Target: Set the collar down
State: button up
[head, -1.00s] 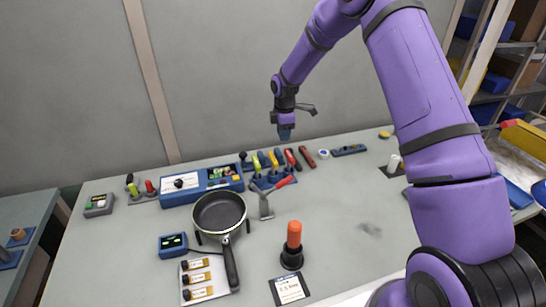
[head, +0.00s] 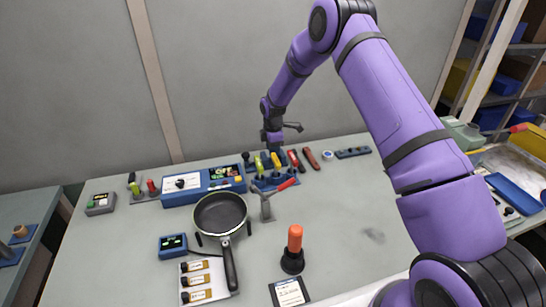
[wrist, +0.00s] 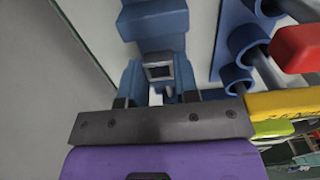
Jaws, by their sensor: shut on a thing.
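My gripper (head: 272,140) is at the back of the table, pointing down just above the blue tool holder (head: 268,180). In the wrist view my gripper (wrist: 157,98) is shut on a blue piece with a squarish grey centre, which appears to be the collar (wrist: 158,57). Much of the collar's outline is hidden by the fingers and blends with other blue parts. In the head view it is too small to make out clearly. I cannot tell whether it touches anything below. The blue rings of a tool holder (wrist: 243,42) are close on the right in the wrist view.
Yellow, green and red tool handles stand close by my gripper. A blue control box (head: 203,185) is to the left, with a frying pan (head: 220,214) in front. An orange-handled tool (head: 294,250) stands upright near the front. The table's right half is mostly clear.

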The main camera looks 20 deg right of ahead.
jog(key=shift+f, duration=1.8)
jog(key=shift+f, duration=0.15)
jog(key=o, duration=1)
jog(key=shift+c, duration=0.2)
